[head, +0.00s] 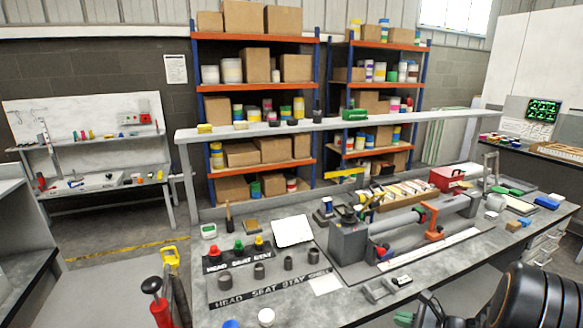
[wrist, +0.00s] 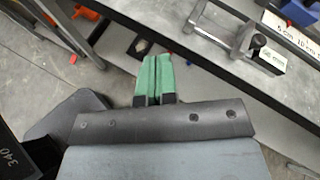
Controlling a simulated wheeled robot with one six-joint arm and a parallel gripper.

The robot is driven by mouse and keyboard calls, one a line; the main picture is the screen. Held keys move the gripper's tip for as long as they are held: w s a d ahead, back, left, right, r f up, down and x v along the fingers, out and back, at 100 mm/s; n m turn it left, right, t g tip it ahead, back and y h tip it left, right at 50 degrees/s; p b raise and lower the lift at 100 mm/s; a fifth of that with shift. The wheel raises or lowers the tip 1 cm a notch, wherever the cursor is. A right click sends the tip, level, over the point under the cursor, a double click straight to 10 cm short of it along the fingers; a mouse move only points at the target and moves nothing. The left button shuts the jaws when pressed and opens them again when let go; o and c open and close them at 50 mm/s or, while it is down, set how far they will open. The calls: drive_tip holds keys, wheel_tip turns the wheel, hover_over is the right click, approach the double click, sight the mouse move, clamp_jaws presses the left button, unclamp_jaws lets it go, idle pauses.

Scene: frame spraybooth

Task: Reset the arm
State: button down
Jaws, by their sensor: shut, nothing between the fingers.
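My gripper (wrist: 152,75) shows in the wrist view with its two green fingers pressed together and nothing between them. It is in front of the workbench's edge, apart from the things on the bench. In the head view, my dark arm (head: 535,300) is at the lower right, beside the front edge of the workbench (head: 455,262).
The wrist view shows a grey metal clamp-like tool (wrist: 255,48) on the bench top, with a marked strip (wrist: 290,30) by it. The bench carries a grey fixture (head: 348,243), several dark cylinders and a red toolbox (head: 447,179). Open floor (head: 120,285) lies at the left.

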drive_tip(key=s+a+r+n+g+h, duration=0.25)
drive_tip(key=s+a+n+g, duration=0.2)
drive_tip(key=n, duration=0.35)
drive_tip(key=s+a+r+n+g+h, duration=0.1)
drive_tip(key=s+a+n+g+h, duration=0.25)
drive_tip(key=s+n, duration=0.3)
drive_tip(key=s+a+r+n+t+h, duration=0.2)
drive_tip(key=a+r+n, duration=0.3)
drive_tip(key=r+n, duration=0.3)
drive_tip(key=shift+a+r+n+t+h, duration=0.2)
drive_tip(key=shift+a+n+t+h, duration=0.15)
drive_tip(key=shift+n, duration=0.2)
drive_tip(key=c, duration=1.8)
unclamp_jaws()
drive_tip(key=shift+d, duration=0.1)
